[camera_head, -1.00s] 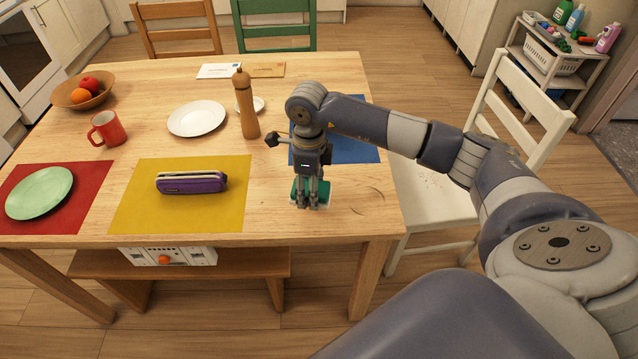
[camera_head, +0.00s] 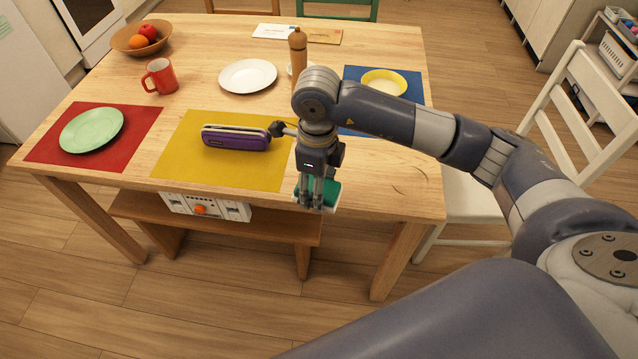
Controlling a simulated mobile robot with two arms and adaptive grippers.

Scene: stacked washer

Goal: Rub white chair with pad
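The pad (camera_head: 331,194) is green with a pale side. My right gripper (camera_head: 316,206) is shut on it and points down, at the front edge of the wooden table. Whether the pad touches the table there, I cannot tell. The white chair (camera_head: 471,208) stands at the table's right side, its seat partly hidden behind my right arm and its slatted back at the far right. The gripper and pad are left of the chair and apart from it. Faint dark marks show on the table between pad and chair. My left gripper is not in view.
The table (camera_head: 385,175) carries a purple case (camera_head: 236,138), a green plate (camera_head: 92,130), a red mug (camera_head: 161,77), a white plate (camera_head: 248,76), a pepper mill (camera_head: 298,55), a yellow bowl (camera_head: 384,82) and a fruit bowl (camera_head: 142,38). Open floor lies in front.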

